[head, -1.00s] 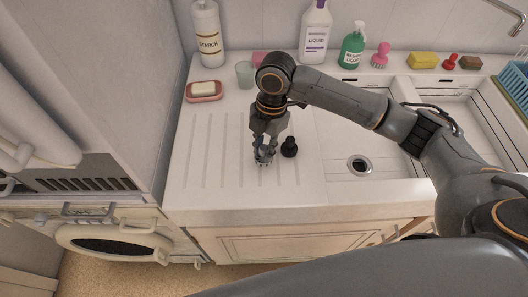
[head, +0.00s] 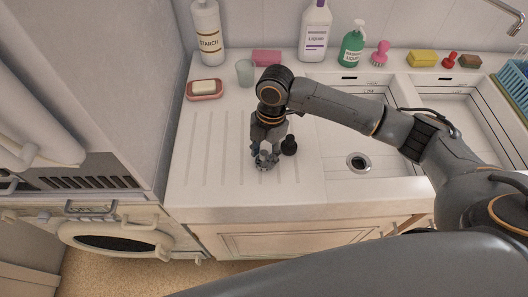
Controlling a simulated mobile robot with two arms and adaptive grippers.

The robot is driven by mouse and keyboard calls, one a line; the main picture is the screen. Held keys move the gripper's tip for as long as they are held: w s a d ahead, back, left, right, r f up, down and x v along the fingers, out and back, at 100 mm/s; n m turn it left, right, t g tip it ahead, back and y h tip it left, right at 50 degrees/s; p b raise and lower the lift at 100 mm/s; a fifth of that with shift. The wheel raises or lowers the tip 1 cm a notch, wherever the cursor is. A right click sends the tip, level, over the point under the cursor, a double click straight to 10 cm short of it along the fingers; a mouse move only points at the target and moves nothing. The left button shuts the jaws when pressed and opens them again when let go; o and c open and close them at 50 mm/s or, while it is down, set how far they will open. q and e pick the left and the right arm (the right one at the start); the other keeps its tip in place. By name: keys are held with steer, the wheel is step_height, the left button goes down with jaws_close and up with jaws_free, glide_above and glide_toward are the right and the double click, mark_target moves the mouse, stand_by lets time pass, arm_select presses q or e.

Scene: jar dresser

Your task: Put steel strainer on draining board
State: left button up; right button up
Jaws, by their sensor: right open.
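The draining board (head: 205,150) is the white grooved left part of the sink counter. My right gripper (head: 265,163) points down at the board's right part, low over its surface, with its fingers spread open. I cannot make out the steel strainer clearly; anything small under or between the fingers is hidden or too small to tell. A round steel drain (head: 358,163) shows in the sink basin. My left gripper is not in view.
A soap dish (head: 204,95), a cup (head: 245,73) and a pink sponge (head: 267,57) are at the board's back. Bottles, including a green one (head: 351,45), line the wall. The board's left and front are clear. A washing machine (head: 115,235) is at the lower left.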

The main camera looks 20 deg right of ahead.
step_height(320, 180, up, 12)
steer(key=d+b, duration=0.1)
steer(key=b, duration=0.1)
steer(key=shift+w+d, duration=0.25)
steer(key=shift+w, duration=0.15)
